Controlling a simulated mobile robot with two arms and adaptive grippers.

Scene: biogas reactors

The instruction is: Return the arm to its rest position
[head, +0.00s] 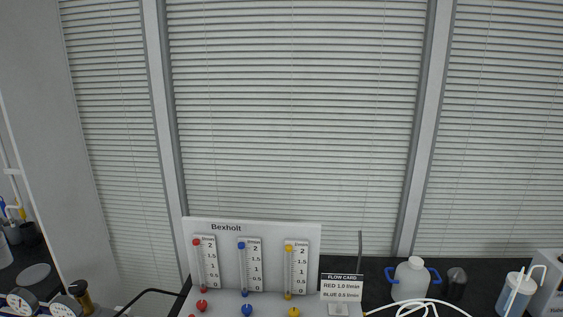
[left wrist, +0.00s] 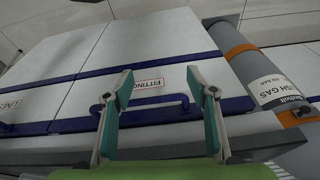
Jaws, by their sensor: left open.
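My left gripper (left wrist: 159,115) shows in the left wrist view with its two teal-lined fingers spread apart and nothing between them. I cannot tell whether the fingers touch the handle. Neither of my grippers shows in the head view, and my right gripper is in no view.
A grey gas cylinder (left wrist: 258,72) with orange bands stands right of the cabinet. In the head view, a Bexholt flowmeter panel (head: 262,232), a flow card (head: 341,287), a white jug (head: 411,278) and a wash bottle (head: 515,295) stand on a dark bench before window blinds.

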